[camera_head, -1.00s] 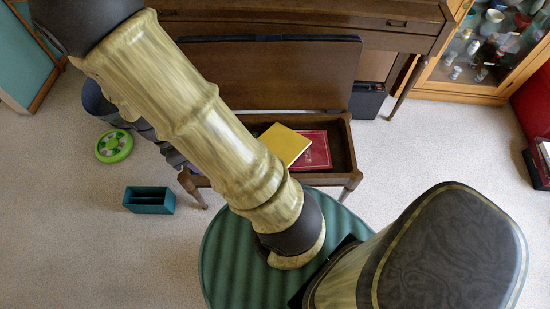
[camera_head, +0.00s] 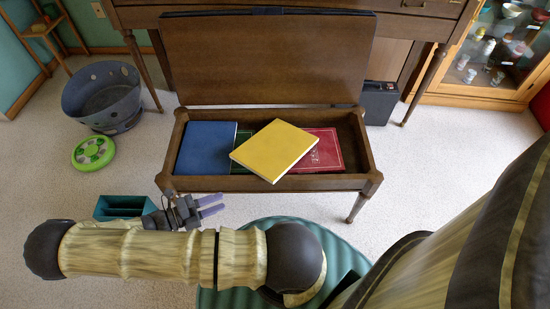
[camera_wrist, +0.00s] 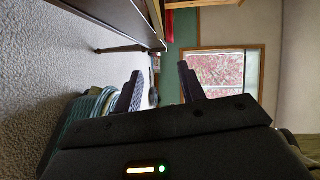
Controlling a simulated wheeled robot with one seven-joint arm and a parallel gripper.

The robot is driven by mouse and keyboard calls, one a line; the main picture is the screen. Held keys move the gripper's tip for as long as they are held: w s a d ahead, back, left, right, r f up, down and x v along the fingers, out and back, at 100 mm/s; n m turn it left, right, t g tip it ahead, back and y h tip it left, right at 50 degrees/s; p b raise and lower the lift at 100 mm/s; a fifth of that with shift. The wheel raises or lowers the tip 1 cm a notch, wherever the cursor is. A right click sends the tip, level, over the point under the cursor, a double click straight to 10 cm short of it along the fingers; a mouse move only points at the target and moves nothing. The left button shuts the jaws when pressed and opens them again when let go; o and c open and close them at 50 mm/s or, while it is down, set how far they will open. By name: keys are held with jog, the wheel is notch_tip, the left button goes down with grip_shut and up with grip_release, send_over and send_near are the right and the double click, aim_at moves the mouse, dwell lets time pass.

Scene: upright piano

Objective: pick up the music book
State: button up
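An open piano bench (camera_head: 270,183) holds several books, and I cannot tell which one is the music book. A yellow book (camera_head: 273,148) lies askew on top, its near corner at the front rim. A blue book (camera_head: 206,148) lies at the left and a red book (camera_head: 325,152) at the right. A green book (camera_head: 241,147) is mostly hidden under the yellow one. My gripper (camera_head: 213,204) is just in front of the bench's left part, pointing right. In the wrist view its two fingers (camera_wrist: 160,86) are apart with nothing between them.
The raised bench lid (camera_head: 265,60) stands behind the books, before the piano (camera_head: 400,22). A teal box (camera_head: 120,206) is beside my wrist. A grey basket (camera_head: 103,95) and green toy (camera_head: 93,152) are at left. A dark case (camera_head: 379,102) stands right.

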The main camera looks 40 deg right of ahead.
jog(key=shift+w+f+n, duration=0.1)
jog(key=shift+f+n, duration=0.2)
jog(key=shift+f, duration=0.05)
jog(key=r+b+x, duration=0.1)
jog(key=b+x, duration=0.3)
jog(key=x, duration=0.8)
jog(key=shift+d+f, duration=0.15)
jog(key=shift+f, duration=0.2)
